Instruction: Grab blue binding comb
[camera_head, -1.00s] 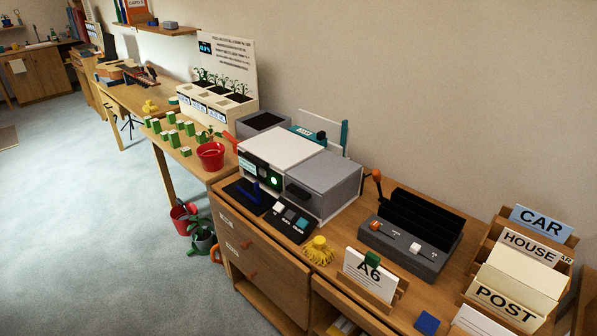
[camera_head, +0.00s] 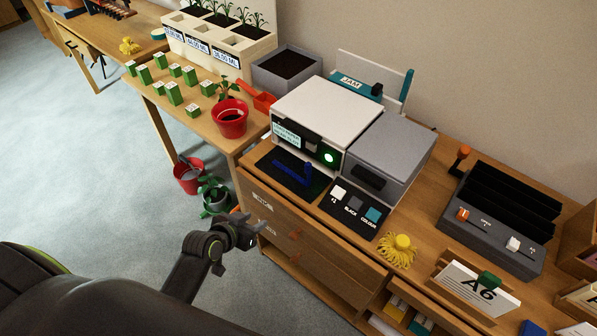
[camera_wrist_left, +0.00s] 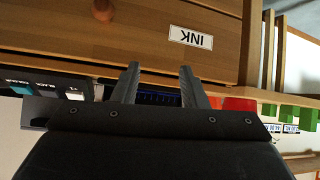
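The blue binding comb (camera_head: 298,174) lies on a dark mat (camera_head: 268,167) in front of the white and grey machine, near the desk's front edge. My left gripper (camera_head: 249,229) is in front of the drawers, lower than the desk top and apart from the comb. In the left wrist view the left gripper's fingers (camera_wrist_left: 160,70) stand apart with nothing held. The blue comb (camera_wrist_left: 158,98) shows in that view in the gap between the fingers, partly hidden by the gripper body. My right gripper is not in view.
The machine (camera_head: 328,120) stands right behind the mat. A button panel (camera_head: 356,207) and a yellow tassel-like thing (camera_head: 398,250) lie to the right. A red pot (camera_head: 229,118) stands to the left. Drawers with an INK label (camera_wrist_left: 190,37) face my left gripper.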

